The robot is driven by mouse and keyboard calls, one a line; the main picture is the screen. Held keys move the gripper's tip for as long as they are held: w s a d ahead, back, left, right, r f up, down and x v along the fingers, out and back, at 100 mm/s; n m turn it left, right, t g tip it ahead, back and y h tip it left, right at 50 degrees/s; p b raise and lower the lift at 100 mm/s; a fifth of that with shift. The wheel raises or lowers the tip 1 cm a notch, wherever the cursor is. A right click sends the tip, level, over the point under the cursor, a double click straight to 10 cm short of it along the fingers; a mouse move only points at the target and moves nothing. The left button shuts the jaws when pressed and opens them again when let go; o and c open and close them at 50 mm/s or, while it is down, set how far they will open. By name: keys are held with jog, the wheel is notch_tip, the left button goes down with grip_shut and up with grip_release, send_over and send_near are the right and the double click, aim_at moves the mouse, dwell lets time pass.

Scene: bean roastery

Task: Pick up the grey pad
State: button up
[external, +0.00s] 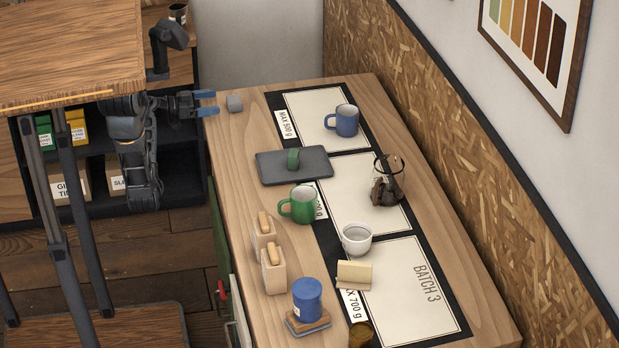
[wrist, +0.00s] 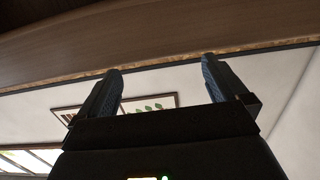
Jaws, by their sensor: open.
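The pad does not show in the wrist view, which looks towards a wall and a picture frame.
A wooden tabletop (external: 70,50) stands left.

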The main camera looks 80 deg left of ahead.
aim_at(229, 100)
jog(key=w+p, duration=0.1)
jog(key=w, duration=0.5)
jog(key=shift+w+f+p, duration=0.15)
jog(key=shift+w+p, duration=0.15)
jog(key=shift+w, duration=0.1)
jog(key=c, duration=1)
jog(key=shift+c, duration=0.2)
